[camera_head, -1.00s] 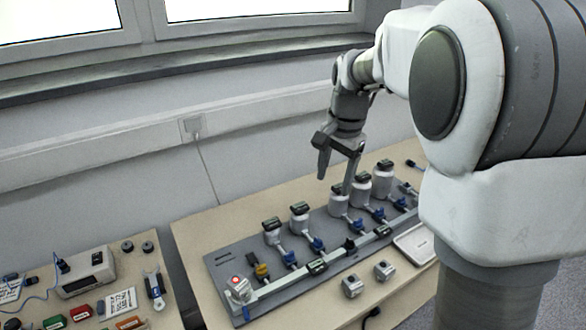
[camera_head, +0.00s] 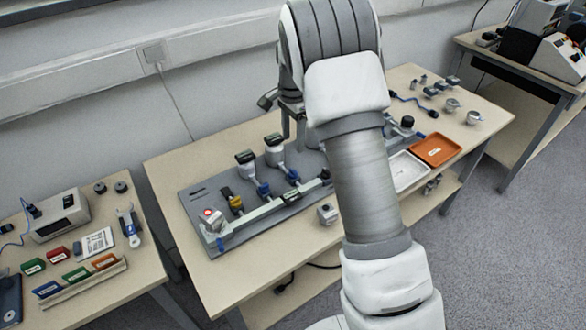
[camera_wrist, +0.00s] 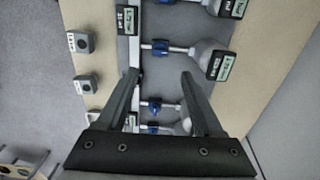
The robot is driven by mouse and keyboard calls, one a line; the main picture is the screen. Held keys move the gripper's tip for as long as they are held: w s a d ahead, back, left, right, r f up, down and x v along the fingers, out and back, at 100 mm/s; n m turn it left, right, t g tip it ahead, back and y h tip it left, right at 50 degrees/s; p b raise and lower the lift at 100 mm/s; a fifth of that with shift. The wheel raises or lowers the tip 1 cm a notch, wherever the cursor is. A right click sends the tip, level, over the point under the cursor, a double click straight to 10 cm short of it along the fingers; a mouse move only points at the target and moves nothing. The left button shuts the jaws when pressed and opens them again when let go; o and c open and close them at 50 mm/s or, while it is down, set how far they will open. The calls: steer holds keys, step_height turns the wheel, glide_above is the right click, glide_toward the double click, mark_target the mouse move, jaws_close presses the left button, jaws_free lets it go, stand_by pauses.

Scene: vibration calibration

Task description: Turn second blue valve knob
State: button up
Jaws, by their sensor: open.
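A row of blue valve knobs runs along a grey board. In the head view, the first blue knob from the left (camera_head: 263,190) and the second blue knob (camera_head: 293,177) show, each below a white-bodied gauge; knobs farther right are hidden by my arm. In the wrist view, a blue knob (camera_wrist: 160,47) lies just beyond my fingertips, and two more blue knobs (camera_wrist: 154,106) (camera_wrist: 152,128) show between the fingers. My gripper (camera_wrist: 160,77) is open and empty above the board. In the head view my gripper is mostly hidden behind my arm. I cannot tell which wrist-view knob is the second.
A yellow valve (camera_head: 236,203) and a red-button box (camera_head: 211,219) are at the board's left end. A small grey box (camera_head: 327,213) stands in front. A white tray (camera_head: 408,170) and orange tray (camera_head: 437,150) lie at the right. White gauges (camera_wrist: 204,56) flank the knobs.

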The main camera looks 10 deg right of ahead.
mark_target(293, 170)
step_height(293, 170, down, 12)
steer(key=shift+r+b, duration=0.25)
steer(key=shift+b, duration=0.45)
jaws_close()
